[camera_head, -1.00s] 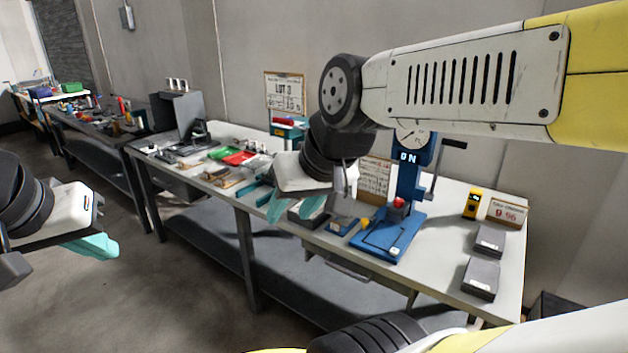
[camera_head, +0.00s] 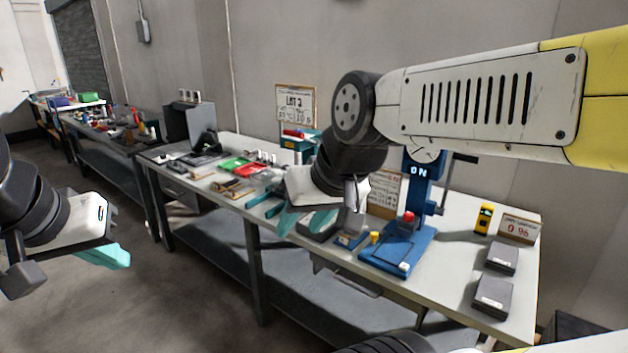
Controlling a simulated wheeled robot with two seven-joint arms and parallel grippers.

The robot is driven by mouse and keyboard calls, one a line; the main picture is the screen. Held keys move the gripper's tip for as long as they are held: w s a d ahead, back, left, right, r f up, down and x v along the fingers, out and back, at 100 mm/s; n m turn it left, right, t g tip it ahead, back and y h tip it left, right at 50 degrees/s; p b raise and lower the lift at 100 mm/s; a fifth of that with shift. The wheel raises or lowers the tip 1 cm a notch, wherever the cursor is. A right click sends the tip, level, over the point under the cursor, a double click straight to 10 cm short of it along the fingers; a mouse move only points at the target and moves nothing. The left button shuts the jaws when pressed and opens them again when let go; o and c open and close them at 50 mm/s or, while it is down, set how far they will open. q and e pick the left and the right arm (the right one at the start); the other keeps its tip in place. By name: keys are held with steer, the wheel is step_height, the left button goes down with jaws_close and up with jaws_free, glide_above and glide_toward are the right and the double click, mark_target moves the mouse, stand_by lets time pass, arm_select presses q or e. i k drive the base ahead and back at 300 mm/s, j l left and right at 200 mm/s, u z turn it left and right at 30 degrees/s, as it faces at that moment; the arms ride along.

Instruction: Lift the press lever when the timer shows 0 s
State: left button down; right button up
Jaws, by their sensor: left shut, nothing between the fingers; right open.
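The blue press (camera_head: 418,195) stands on the right half of the workbench. Its lit white display (camera_head: 418,171) reads like "ON" or "0N"; I cannot make out a seconds value. The press lever (camera_head: 443,187) is on its right side, with a black handle (camera_head: 463,158) at the top. The dial above the display is mostly hidden by my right arm. My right gripper (camera_head: 305,222) is open and empty, in front of the bench and left of the press, apart from the lever. My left gripper (camera_head: 117,257) is shut and empty at the far left, over the floor.
Two grey blocks (camera_head: 494,296) lie near the bench's right end. Several trays and parts cover the bench's left half. A "LOT 3" sign (camera_head: 295,103) hangs behind.

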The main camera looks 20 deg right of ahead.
mark_target(314, 143)
steer(key=i+l, duration=0.15)
steer(key=l, duration=0.2)
steer(key=i+l, duration=0.1)
steer(key=l, duration=0.2)
steer(key=i+l, duration=0.15)
steer(key=l, duration=0.2)
steer(key=i+l+z, duration=0.1)
steer(key=l, duration=0.2)
